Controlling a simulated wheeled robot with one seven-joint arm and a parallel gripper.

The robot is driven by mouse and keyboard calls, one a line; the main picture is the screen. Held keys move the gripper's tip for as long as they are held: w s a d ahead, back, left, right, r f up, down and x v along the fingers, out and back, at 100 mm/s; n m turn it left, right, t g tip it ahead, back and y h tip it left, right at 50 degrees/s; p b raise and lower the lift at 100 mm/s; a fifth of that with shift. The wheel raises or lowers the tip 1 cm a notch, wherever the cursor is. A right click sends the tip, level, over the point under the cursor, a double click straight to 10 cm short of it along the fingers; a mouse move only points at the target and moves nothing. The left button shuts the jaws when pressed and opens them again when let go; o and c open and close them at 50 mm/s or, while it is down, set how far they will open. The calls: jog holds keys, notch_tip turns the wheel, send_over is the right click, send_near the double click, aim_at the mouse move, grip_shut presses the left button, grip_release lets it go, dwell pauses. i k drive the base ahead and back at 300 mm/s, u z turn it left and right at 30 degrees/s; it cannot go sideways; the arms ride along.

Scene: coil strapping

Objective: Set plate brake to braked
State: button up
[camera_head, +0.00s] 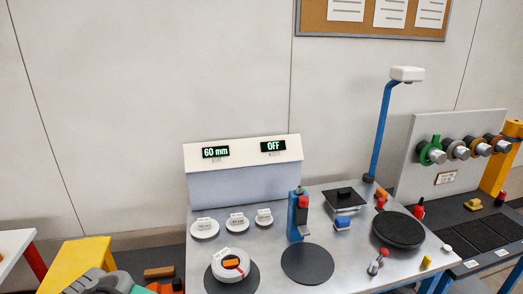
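A black round plate (399,230) lies on the right part of the grey metal bench. A small lever with a red knob (383,253) stands just in front of the plate, leaning up to the right from its grey base (373,267). It looks like the plate brake, but I see no readable label or braked mark, so its setting cannot be told. A small red part (380,204) and an orange part (381,193) stand behind the plate.
A console (243,178) reads "60 mm" and "OFF". A blue post (297,216), a white coil (230,264) on a black disc and a flat black disc (307,264) occupy the bench. A blue lamp pole (381,128) rises behind the plate. A rack of rolls (437,150) stands right.

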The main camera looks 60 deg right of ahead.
aim_at(384, 253)
jog(key=z, duration=1.65)
jog(key=k, duration=0.5)
jog(key=z, duration=0.65)
jog(key=i, duration=0.45)
jog(key=z, duration=1.1)
jog(key=i, duration=0.25)
jog(key=u, duration=1.1)
